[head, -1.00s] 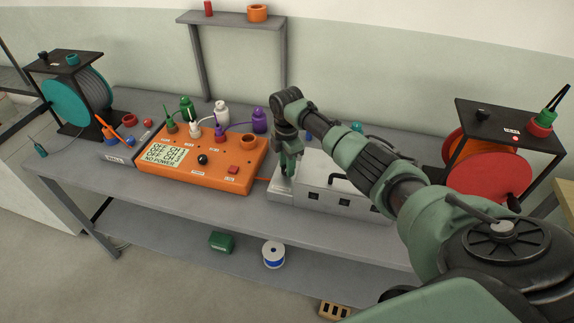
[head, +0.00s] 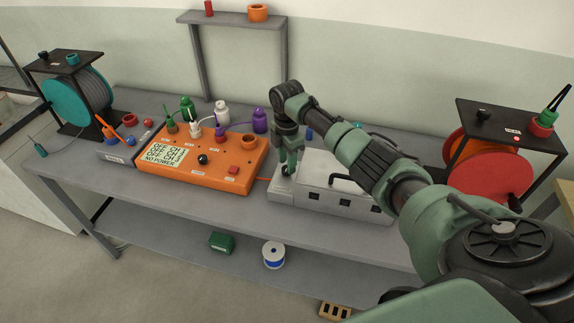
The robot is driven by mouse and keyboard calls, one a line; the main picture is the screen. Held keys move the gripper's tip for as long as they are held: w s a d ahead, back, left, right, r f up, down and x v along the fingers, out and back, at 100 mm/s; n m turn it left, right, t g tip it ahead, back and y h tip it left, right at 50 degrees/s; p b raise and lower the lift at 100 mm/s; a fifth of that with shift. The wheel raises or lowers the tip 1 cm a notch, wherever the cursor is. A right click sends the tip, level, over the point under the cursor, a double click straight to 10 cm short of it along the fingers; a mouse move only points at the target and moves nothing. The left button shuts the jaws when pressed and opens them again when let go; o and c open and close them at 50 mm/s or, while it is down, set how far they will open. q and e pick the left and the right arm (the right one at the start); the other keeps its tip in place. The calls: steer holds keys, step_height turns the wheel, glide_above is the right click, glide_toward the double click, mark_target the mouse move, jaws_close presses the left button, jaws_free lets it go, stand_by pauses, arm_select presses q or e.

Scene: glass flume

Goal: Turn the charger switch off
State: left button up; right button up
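The light grey box (head: 315,205), which looks like the charger, stands on the bench right of the orange unit. It has a black handle (head: 347,182) on top and dark square sockets on its front. My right gripper (head: 288,170) points down at the box's left end, at or just above its top. I cannot tell whether it touches. A small dark part shows under the fingertips; I cannot make out a switch or its position. The finger gap is too small to read. My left gripper is not in view.
The orange unit (head: 195,172) has a display (head: 166,155) reading "NO POWER", with several coloured plugs behind it. A teal reel (head: 66,103) stands at left, a red reel (head: 495,175) at right. A grey shelf (head: 231,19) stands behind. The front bench strip (head: 150,195) is clear.

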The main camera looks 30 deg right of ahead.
step_height(320, 180, up, 6)
steer(key=shift+r+b, duration=0.1)
steer(key=shift+b, duration=0.4)
steer(key=shift+s, duration=0.1)
